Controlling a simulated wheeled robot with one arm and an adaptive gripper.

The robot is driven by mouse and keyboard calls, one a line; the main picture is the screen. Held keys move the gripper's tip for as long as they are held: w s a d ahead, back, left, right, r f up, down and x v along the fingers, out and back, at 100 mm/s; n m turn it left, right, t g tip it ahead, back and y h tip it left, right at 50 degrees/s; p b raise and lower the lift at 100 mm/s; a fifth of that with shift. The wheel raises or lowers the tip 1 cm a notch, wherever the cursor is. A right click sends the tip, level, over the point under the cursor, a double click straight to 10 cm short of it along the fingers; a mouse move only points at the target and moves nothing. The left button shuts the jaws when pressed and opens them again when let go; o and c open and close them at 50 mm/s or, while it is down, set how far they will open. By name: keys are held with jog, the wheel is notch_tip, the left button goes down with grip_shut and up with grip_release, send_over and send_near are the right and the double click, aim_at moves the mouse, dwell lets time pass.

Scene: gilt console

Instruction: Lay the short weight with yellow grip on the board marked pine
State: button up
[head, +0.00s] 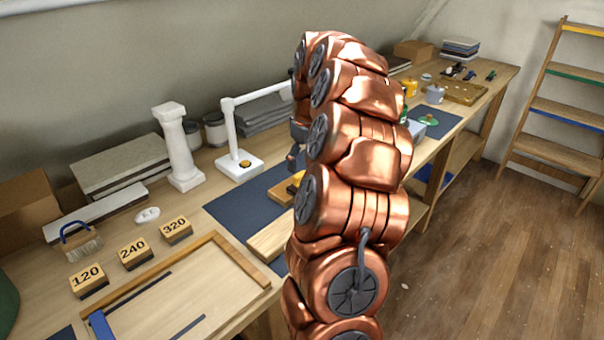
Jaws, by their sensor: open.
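My copper arm fills the middle of the head view and hides much of the bench. My gripper (294,157) shows only as a small dark part at the arm's left edge, above the blue mat. Just below it is a small thing with a yellow part (297,179), half hidden by the arm; I cannot tell whether it is the short weight. It seems to rest on a wooden piece (280,192). A pale board (268,240) lies at the mat's front edge, partly behind my arm. No pine mark is readable on either piece.
Blocks marked 120 (88,280), 240 (135,253) and 320 (176,230) and a wooden frame (245,262) lie at left. A white column (178,148) and white stand (240,165) rise behind the blue mat (235,213). A shelf ladder (560,110) stands at right.

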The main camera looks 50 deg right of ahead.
notch_tip(320, 180, up, 6)
jog(key=s+a+f+n+g, duration=0.1)
jog(key=s+a, duration=0.2)
jog(key=a, duration=1)
jog(key=s+a+n, duration=0.1)
jog(key=s+a, duration=0.3)
jog(key=a, duration=1)
jog(key=s+a+f+m+g, duration=0.1)
jog(key=s+a+f, duration=0.3)
jog(key=s, duration=0.5)
jog(key=s+a+f+g, duration=0.1)
jog(key=s+a+f, duration=0.4)
jog(key=s, duration=0.5)
jog(key=shift+s+a+m, duration=0.3)
jog(key=shift+a+m, duration=0.1)
jog(key=shift+a, duration=0.3)
notch_tip(320, 180, up, 7)
jog(key=p, duration=0.6)
jog(key=shift+f, duration=0.15)
